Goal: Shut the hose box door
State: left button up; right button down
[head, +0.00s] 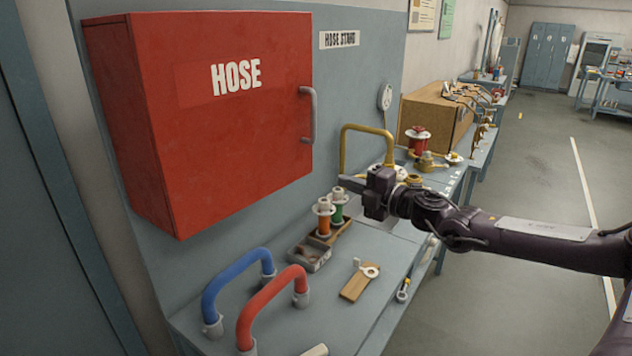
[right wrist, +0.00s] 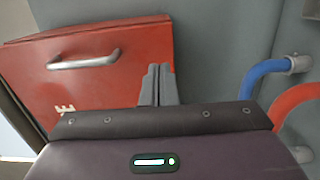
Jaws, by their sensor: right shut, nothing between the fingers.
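The red hose box (head: 150,130) is mounted on the grey panel at the left of the head view. Its door (head: 230,120), lettered HOSE, lies flat across the box front, and I see no gap at its edges. The grey door handle (head: 309,115) is at the door's right edge. The door (right wrist: 125,85) and handle (right wrist: 84,61) also show in the right wrist view. My right gripper (head: 346,183) is shut and empty, below and right of the handle, apart from the door. Its fingers (right wrist: 158,84) overlap the door's edge in the wrist view. My left gripper is out of view.
A yellow pipe (head: 345,145) stands behind my gripper. Open floor (head: 535,220) lies to the right.

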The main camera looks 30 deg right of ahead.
aim_at(306, 167)
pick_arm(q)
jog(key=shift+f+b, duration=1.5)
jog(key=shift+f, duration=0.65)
pick_arm(e)
jog(key=p+x, duration=0.2)
jog(key=x, duration=0.2)
jog(key=p+x, duration=0.1)
jog(key=x, duration=0.3)
jog(key=shift+w+r+p, duration=0.2)
jog(key=shift+w+p, duration=0.1)
jog(key=shift+p, duration=0.05)
jog(key=shift+w+a+f, duration=0.2)
jog(key=shift+w+a, duration=0.1)
jog(key=shift+w, duration=0.35)
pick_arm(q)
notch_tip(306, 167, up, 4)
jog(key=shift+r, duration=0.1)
